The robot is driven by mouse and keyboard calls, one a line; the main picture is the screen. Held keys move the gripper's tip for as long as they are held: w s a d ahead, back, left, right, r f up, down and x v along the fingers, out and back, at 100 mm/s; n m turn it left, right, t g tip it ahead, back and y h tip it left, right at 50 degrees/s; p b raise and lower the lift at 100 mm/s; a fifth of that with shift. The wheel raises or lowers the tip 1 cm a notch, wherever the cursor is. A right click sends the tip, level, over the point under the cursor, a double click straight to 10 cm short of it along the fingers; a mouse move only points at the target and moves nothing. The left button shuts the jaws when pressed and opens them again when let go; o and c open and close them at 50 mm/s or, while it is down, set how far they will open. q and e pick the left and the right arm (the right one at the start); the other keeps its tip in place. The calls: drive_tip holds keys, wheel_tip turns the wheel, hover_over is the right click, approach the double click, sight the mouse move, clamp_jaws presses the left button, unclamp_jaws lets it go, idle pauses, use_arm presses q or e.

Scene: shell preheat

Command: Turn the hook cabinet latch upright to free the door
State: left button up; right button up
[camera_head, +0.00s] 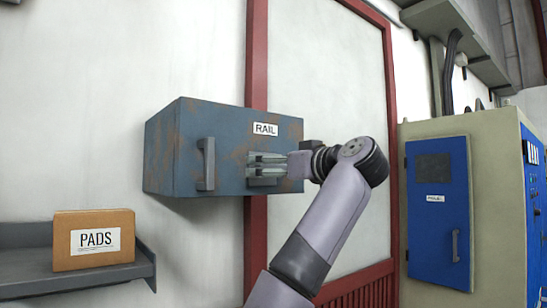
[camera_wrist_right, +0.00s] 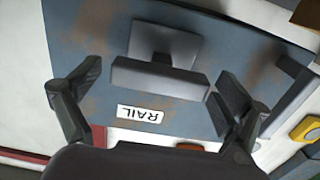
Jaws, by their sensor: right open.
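The RAIL cabinet (camera_head: 225,125) is a blue-grey, rust-stained box on the wall, with its door front closed. Its grey latch (camera_head: 264,182) is partly hidden behind my right gripper (camera_head: 266,167). In the right wrist view the latch (camera_wrist_right: 160,78) is a grey bar on a square plate, lying level, roughly parallel to the RAIL label. The two fingers of my right gripper (camera_wrist_right: 158,88) are spread, one beyond each end of the bar. I see clear gaps and no sure contact. My left gripper is out of view.
A vertical door handle (camera_head: 206,164) stands out left of the latch. A shelf (camera_head: 75,280) with a PADS box (camera_head: 93,240) is at lower left. Red posts (camera_head: 257,60) run behind the cabinet. A beige cabinet with a blue door (camera_head: 438,215) stands at right.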

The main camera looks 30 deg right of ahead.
drive_tip(key=shift+w, duration=0.25)
drive_tip(key=shift+c, duration=0.4)
drive_tip(key=c, duration=1.1)
